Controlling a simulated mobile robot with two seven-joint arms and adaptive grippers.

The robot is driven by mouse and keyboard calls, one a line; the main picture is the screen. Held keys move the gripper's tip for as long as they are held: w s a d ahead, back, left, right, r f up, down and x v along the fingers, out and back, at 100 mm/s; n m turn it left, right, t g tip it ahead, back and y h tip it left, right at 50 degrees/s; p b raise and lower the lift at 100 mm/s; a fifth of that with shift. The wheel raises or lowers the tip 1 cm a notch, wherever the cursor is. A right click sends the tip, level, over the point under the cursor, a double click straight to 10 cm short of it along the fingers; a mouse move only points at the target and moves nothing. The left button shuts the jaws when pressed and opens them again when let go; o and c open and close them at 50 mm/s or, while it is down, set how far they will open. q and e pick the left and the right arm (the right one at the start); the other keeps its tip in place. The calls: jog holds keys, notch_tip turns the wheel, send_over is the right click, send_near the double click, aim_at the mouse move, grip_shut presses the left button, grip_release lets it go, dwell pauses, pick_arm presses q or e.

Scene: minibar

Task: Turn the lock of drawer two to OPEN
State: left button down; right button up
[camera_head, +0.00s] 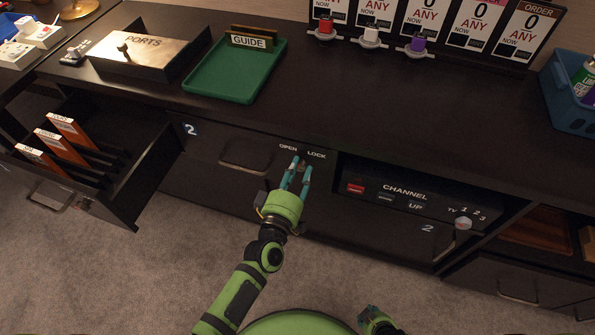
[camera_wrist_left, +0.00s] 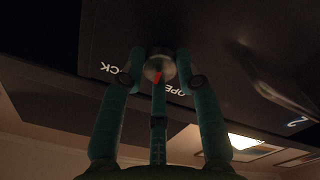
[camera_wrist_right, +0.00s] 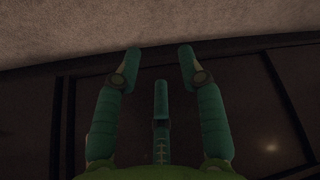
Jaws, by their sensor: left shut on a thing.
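Drawer two (camera_head: 215,178), dark with a white "2" and a bar handle (camera_head: 245,155), is shut below the counter. Its round metal lock knob (camera_wrist_left: 160,64) sits by the words OPEN (camera_head: 288,147) and LOCK (camera_head: 316,155). In the left wrist view the knob has a red mark facing the lower edge; which word it points to is unclear. My left gripper (camera_head: 300,164) is shut on the knob, its fingers on both sides, hiding most of it in the head view. My right gripper (camera_wrist_right: 159,65) is open and empty, low over the floor; only part shows in the head view (camera_head: 374,316).
Right of the lock is a CHANNEL panel (camera_head: 405,193) with a dial (camera_head: 463,223). A green GUIDE tray (camera_head: 235,85) and a PORTS box (camera_head: 150,58) stand on the counter. The carpet in front is clear.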

pick_arm(q)
jog(key=n, duration=0.2)
jog(key=n+b, duration=0.1)
jog(key=n, duration=0.4)
jog(key=shift+w+a+r+n, duration=0.25)
jog(key=shift+a+r+n, duration=0.05)
jog(key=shift+n, duration=0.1)
pick_arm(e)
jog(key=w, duration=0.2)
jog(key=shift+w+a, duration=0.25)
jog(key=shift+w, duration=0.05)
jog(key=shift+w+r, duration=0.1)
pick_arm(q)
jog(key=c, duration=1.1)
grip_release()
jog(key=shift+o, duration=1.1)
jog(key=shift+f, duration=0.15)
jog(key=shift+s, duration=0.1)
pick_arm(e)
jog(key=shift+w, duration=0.1)
